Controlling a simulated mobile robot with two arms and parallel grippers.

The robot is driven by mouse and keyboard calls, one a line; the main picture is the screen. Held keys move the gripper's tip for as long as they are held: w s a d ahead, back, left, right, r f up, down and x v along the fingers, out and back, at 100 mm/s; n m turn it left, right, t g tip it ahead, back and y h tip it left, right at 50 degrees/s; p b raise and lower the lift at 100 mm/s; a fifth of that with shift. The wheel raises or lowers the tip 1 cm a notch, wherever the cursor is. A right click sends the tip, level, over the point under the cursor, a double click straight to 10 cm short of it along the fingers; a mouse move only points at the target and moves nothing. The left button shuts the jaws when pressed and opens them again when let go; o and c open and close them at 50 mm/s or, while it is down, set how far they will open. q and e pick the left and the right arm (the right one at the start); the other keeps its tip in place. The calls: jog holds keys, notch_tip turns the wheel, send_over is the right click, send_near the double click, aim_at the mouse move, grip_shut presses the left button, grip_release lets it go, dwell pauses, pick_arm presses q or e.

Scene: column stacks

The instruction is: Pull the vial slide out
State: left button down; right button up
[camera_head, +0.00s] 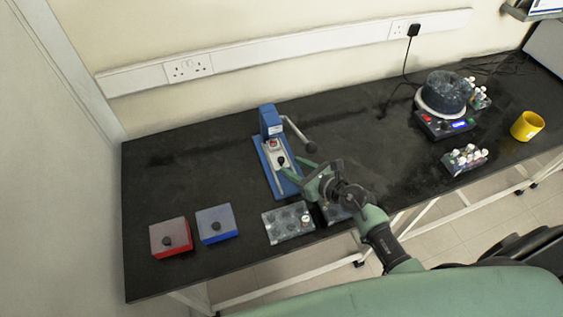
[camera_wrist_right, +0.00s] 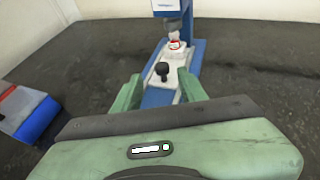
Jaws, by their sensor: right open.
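The blue press (camera_head: 269,122) stands on the black bench, with a lever handle (camera_head: 300,132) on its right side. The pale vial slide (camera_head: 275,150) lies on the blue base and has a black knob (camera_head: 281,161) near its front end. A small vial with a red and white top (camera_wrist_right: 176,45) sits on the slide under the press head. My right gripper (camera_head: 303,178) is open and empty, just in front of the slide. In the right wrist view its fingers (camera_wrist_right: 158,88) are apart, with the knob (camera_wrist_right: 162,71) ahead between them, not touched. My left gripper is not in view.
A red box (camera_head: 171,251) and a blue box (camera_head: 217,236), each with a black knob, stand at the left. A clear tray (camera_head: 289,236) lies near the front edge. A vial rack (camera_head: 464,160), stirrer (camera_head: 444,123) and yellow mug (camera_head: 527,126) stand right.

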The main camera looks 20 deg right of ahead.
aim_at(283, 160)
jog(key=x, duration=0.4)
jog(key=shift+w+d, duration=0.15)
jog(key=shift+d, duration=0.1)
jog(key=shift+w+a+f, duration=0.1)
jog(key=shift+w+a, duration=0.1)
jog(key=shift+a, duration=0.05)
jog(key=shift+w+a, duration=0.1)
grip_shut()
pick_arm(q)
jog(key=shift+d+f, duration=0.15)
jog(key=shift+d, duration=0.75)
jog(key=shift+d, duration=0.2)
